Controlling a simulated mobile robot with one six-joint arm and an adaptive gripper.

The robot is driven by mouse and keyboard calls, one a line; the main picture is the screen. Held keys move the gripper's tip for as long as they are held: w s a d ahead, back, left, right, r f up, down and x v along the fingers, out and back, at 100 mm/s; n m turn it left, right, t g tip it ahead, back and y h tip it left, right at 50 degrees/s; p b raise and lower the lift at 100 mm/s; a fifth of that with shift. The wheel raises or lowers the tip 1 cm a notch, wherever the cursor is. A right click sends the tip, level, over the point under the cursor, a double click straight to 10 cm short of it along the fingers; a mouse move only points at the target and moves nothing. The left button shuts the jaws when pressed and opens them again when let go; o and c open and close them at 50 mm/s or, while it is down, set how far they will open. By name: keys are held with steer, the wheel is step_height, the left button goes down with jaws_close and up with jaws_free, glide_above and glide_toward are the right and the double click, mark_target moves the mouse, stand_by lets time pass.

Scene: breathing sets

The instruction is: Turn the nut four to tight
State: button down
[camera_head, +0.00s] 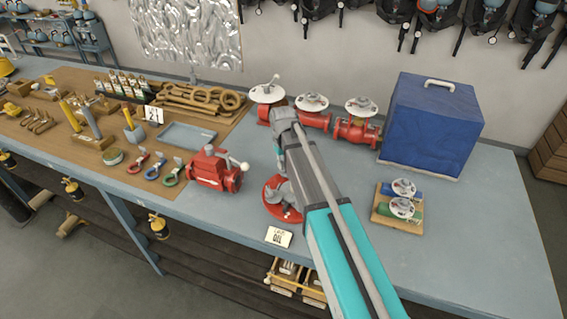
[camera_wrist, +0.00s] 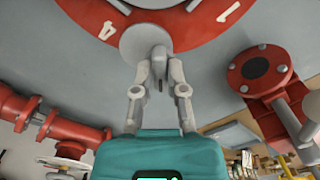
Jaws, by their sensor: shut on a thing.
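A red flange (camera_head: 274,210) stands on the bench, partly hidden behind my arm. In the wrist view its red ring (camera_wrist: 187,22) bears white numerals 4 and 1. A pale round disc (camera_wrist: 133,42) sits at the ring's edge, just right of the 4. My gripper (camera_wrist: 159,55) is at this disc, its fingers closed together on the nut there. The fingers hide the nut, so how far it is turned cannot be told. In the head view my gripper is down at the flange, largely hidden by my own arm.
Red valves with white handwheels (camera_head: 357,131) stand behind the flange. A red pump-like body (camera_head: 215,172) is close on the left, a blue case (camera_head: 432,125) at the back right. A small board with two handwheel valves (camera_head: 397,221) lies right. The front right bench is clear.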

steer(key=shift+m, duration=0.3)
steer(key=m, duration=0.8)
steer(key=shift+m, duration=0.3)
steer(key=m, duration=0.4)
steer(key=shift+m, duration=2.2)
steer(key=shift+s, duration=0.1)
steer(key=c, duration=0.7)
jaws_free()
